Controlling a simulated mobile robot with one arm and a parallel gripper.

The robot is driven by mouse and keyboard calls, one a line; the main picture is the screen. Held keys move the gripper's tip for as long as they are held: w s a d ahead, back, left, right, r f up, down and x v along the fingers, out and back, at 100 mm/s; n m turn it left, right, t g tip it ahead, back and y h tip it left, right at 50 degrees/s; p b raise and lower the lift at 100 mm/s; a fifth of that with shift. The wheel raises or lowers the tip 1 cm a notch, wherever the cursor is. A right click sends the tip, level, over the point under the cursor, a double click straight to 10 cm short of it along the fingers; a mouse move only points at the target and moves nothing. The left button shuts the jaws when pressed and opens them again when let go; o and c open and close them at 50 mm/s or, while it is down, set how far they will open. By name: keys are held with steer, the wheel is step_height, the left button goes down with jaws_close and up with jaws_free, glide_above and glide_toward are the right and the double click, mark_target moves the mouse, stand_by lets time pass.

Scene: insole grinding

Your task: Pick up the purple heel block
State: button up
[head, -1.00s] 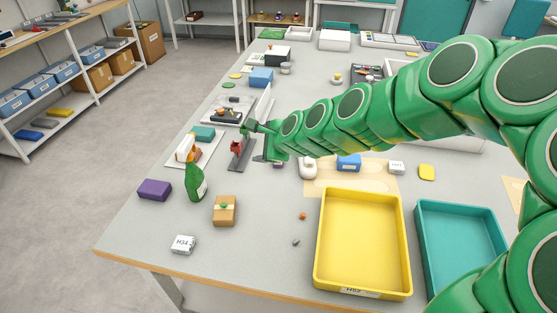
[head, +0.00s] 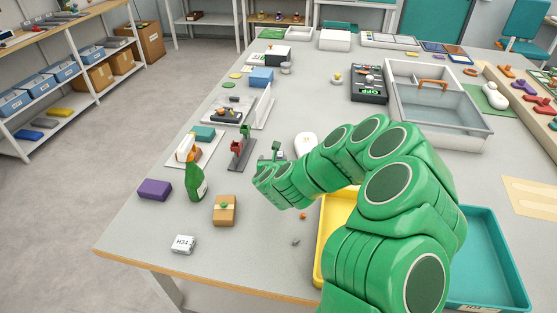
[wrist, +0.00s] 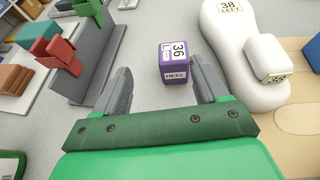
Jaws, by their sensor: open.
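The purple heel block (wrist: 173,62), with white labels reading 36 L and HEEL, stands on the grey table in the wrist view. My gripper (wrist: 161,68) is open, with one grey finger on each side in the picture. The block shows just beyond the fingertips, between their lines, and does not appear to be touched. In the head view my gripper (head: 271,157) is low near the middle of the table. I cannot make out the heel block there; my arm or gripper may hide it.
A white foot form (wrist: 240,60) marked 38 LEFT lies right of the block. A stand with red and green clamps (wrist: 70,52) is on the left. A plain purple box (head: 154,189) sits farther left. Yellow (head: 320,240) and teal (head: 497,270) trays stand at the front right.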

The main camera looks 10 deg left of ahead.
mark_target(279, 154)
steer(key=shift+w+d+f+m+h, duration=0.15)
steer(key=shift+d+f+m+h, duration=0.3)
steer(key=shift+f, duration=0.3)
steer(key=shift+w+f, duration=0.15)
steer(key=shift+w, duration=0.4)
steer(key=shift+w+a+f, duration=0.15)
steer(key=shift+w+f, duration=0.05)
steer(key=shift+w, duration=0.45)
steer(key=x, duration=0.3)
steer(key=shift+w+d, duration=0.2)
steer(key=shift+d, duration=0.1)
steer(key=shift+x, duration=0.9)
steer(key=shift+r, duration=0.1)
steer(key=shift+c, duration=0.3)
steer(key=c, duration=1)
steer(key=shift+r, duration=0.15)
